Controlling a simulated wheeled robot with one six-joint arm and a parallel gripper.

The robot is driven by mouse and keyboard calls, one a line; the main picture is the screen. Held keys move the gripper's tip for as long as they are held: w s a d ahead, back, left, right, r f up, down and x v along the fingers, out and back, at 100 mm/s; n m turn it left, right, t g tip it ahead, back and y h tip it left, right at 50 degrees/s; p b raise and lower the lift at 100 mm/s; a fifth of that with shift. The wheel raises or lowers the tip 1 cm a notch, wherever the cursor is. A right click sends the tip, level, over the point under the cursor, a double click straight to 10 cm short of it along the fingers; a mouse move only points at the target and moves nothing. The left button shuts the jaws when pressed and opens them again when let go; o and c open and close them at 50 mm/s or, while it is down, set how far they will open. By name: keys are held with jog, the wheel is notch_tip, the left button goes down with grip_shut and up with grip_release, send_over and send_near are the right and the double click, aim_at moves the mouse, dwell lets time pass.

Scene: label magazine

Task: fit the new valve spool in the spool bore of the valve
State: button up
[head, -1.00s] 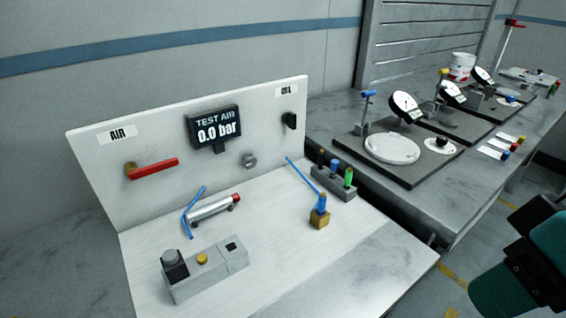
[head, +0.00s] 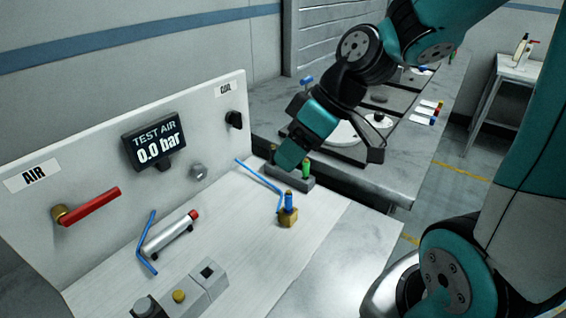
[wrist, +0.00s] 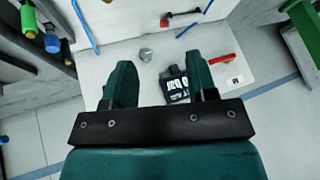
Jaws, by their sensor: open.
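A grey block (head: 208,293) with a dark knob and a yellow button stands at the bottom of the head view, partly cut off; it looks like the valve. I cannot make out its spool bore. A dark rack (head: 306,184) holds upright pieces, including one with a green top (head: 306,170); I cannot tell which piece is the new spool. My gripper (head: 290,157) hangs over the rack in the head view and hides part of it. In the wrist view my gripper (wrist: 160,85) is open with nothing between its fingers.
A brass block (head: 288,218) with a blue-topped piece stands before the rack. A silver cylinder (head: 168,236) and blue rods lie on the white board. The upright panel carries a red handle (head: 88,206) and a display (head: 153,143) reading 0.0 bar. The board's right front is clear.

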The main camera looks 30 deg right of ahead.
jog(key=w+d+f+t, duration=0.1)
jog(key=w+d+t, duration=0.1)
jog(key=d, duration=0.6)
jog(key=w+d+f+t, duration=0.1)
jog(key=w+d+t, duration=0.1)
jog(key=d, duration=0.6)
jog(key=shift+h, duration=0.4)
jog(key=p+x, duration=0.1)
jog(key=x, duration=1)
jog(key=shift+w, duration=0.35)
jog(key=shift+w+r+p+x, duration=0.1)
jog(key=shift+p+x, duration=0.25)
jog(key=shift+x, duration=0.7)
jog(key=shift+w+r+p+x, duration=0.15)
jog(key=shift+p+x, duration=0.2)
jog(key=shift+x, duration=0.65)
jog(key=shift+w+r+p+x, duration=0.1)
jog(key=shift+p+x, duration=0.25)
jog(key=shift+x, duration=0.7)
jog(key=shift+a, duration=0.2)
jog(key=shift+c, duration=0.3)
grip_shut()
